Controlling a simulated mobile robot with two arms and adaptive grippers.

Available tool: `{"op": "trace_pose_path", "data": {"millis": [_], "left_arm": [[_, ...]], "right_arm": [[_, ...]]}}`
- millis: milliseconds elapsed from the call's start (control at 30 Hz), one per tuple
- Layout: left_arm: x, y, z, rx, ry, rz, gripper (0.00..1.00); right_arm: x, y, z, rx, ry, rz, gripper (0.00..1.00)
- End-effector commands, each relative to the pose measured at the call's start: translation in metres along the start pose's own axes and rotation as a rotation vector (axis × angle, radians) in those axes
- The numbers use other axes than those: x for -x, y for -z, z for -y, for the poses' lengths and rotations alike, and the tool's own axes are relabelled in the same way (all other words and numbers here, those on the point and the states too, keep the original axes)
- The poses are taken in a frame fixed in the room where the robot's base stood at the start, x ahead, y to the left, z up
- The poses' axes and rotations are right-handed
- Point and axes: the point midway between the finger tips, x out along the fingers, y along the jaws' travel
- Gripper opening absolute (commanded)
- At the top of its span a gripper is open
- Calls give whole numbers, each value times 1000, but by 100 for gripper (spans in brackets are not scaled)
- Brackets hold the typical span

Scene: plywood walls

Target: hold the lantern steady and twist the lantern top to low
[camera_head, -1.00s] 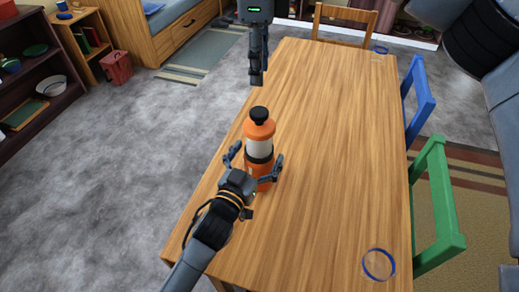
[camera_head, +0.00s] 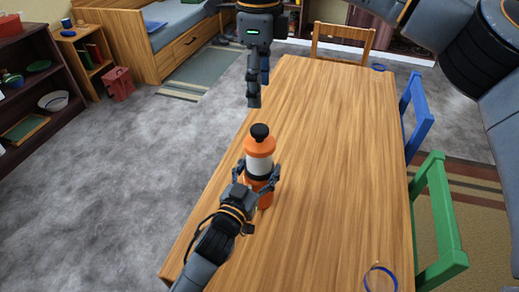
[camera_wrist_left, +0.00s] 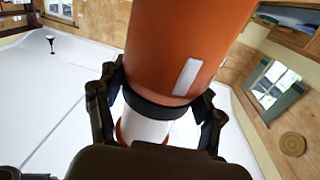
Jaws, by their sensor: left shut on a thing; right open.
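The orange lantern (camera_head: 260,147) stands upright near the left edge of the wooden table, with a black knob on top and a pale middle section. My left gripper (camera_head: 256,175) is shut around its lower body. In the left wrist view, the fingers sit on both sides of the lantern (camera_wrist_left: 185,45) at its dark band, and the palm hides part of it. My right gripper (camera_head: 254,98) points down above and slightly behind the lantern's top, open and empty, apart from the knob.
The table (camera_head: 330,150) is mostly bare, with a blue ring (camera_head: 380,278) at its near right and another (camera_head: 378,67) at the far right. Green (camera_head: 436,215) and blue (camera_head: 418,115) chairs stand along the right side. A red box (camera_head: 118,83) sits on the floor.

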Motion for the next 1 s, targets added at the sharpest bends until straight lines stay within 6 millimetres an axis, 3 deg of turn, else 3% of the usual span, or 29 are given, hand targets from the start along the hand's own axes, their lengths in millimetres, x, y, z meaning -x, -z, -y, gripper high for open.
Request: {"op": "trace_pose_path", "data": {"millis": [67,600,800,1000], "left_arm": [[0,-1,0,0,0,2,15],[0,-1,0,0,0,3,15],[0,-1,0,0,1,3,15],[0,-2,0,0,1,3,15]], "right_arm": [[-4,0,0,-58,-2,-1,86],[-54,0,1,-932,-3,-2,86],[-64,1,2,-1116,-1,0,86],[-75,1,2,-1164,0,-1,86]]}}
